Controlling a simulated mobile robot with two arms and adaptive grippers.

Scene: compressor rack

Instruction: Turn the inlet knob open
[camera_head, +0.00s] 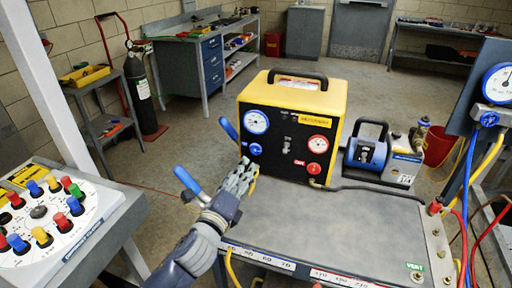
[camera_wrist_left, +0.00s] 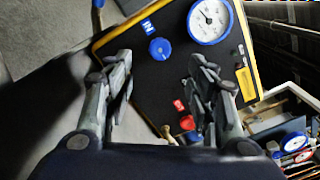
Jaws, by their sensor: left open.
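The inlet knob (camera_head: 255,149) is round and blue, on the black front panel of a yellow-topped unit (camera_head: 335,102), below the blue-rimmed gauge (camera_head: 256,122). In the left wrist view the inlet knob (camera_wrist_left: 160,49) sits beside a blue "IN" label. My left gripper (camera_head: 247,168) is open in front of the panel's left part. In the left wrist view the left gripper (camera_wrist_left: 162,62) has its fingers spread on either side of the knob, with nothing between them. I cannot tell the remaining gap to the knob. My right gripper is not in view.
A red knob (camera_head: 314,168) and red-rimmed gauge (camera_head: 319,145) are on the panel's right. A grey bench top (camera_head: 370,225) lies in front. Two blue handles (camera_head: 187,180) stick out near my left gripper. A blue pump (camera_head: 366,152) stands right of the unit.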

